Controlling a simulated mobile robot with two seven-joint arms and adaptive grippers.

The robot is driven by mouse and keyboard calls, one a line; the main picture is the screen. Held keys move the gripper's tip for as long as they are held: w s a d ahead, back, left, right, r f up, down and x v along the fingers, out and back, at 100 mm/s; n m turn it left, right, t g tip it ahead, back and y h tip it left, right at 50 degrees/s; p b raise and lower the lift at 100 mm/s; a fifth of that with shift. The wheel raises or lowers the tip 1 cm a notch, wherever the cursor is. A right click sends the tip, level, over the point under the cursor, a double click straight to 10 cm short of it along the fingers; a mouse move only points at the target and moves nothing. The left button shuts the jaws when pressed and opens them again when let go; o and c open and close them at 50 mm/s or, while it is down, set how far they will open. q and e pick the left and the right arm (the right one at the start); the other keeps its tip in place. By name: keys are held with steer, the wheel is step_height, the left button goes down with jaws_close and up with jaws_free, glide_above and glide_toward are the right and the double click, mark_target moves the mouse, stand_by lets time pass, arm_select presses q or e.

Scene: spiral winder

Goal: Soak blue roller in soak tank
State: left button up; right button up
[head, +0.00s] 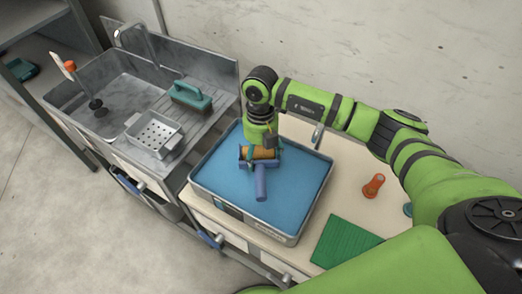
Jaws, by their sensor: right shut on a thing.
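The soak tank (203,188) is a shallow grey tray filled with blue liquid, standing on the pale counter in the middle of the head view. The blue roller (261,182) has a blue handle pointing towards the front and an orange-brown cylinder across its head. My right gripper (259,153) reaches down over the tank from the right and is shut on the roller's head, which the fingers partly cover. The roller is within the tank's outline; I cannot tell whether it touches the liquid. My left gripper is not in view.
A metal sink (125,88) with a tap stands at the left. A perforated tray (154,135) and a teal brush (191,96) lie on its drainboard. An orange peg-like object (373,186) and a green mat (343,243) are right of the tank. A wall runs behind.

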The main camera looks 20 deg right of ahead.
mark_target(261, 162)
step_height(261, 162, down, 4)
steer(key=shift+r+b, duration=0.1)
steer(key=shift+b, duration=1.05)
step_height(261, 162, down, 4)
steer(key=b, duration=0.3)
steer(key=shift+w, duration=0.1)
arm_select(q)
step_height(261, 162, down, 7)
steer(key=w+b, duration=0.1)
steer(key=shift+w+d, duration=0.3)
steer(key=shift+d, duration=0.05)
arm_select(e)
steer(key=shift+f, duration=0.75)
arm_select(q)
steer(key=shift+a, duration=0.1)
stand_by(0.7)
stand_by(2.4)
arm_select(e)
step_height(261, 162, up, 12)
steer(key=p, duration=0.9)
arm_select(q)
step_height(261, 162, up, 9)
arm_select(e)
steer(key=shift+f, duration=0.1)
